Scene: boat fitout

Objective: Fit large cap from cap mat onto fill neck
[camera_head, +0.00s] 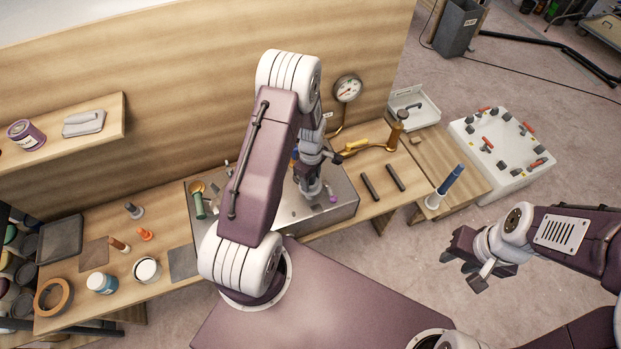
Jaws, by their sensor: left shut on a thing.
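My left gripper (310,192) points down over the grey metal box top (284,216) at the middle of the bench. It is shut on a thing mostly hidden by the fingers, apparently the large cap. I cannot make out the fill neck under it, nor whether the two touch. A small purple piece (333,198) shows just right of the fingers. A bare grey mat (184,263) and a bare brown mat (94,253) lie on the left bench; I cannot tell which is the cap mat. My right gripper (467,270) hangs over the floor, open and empty.
A blue-handled tool (450,181) stands near the bench's right end.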

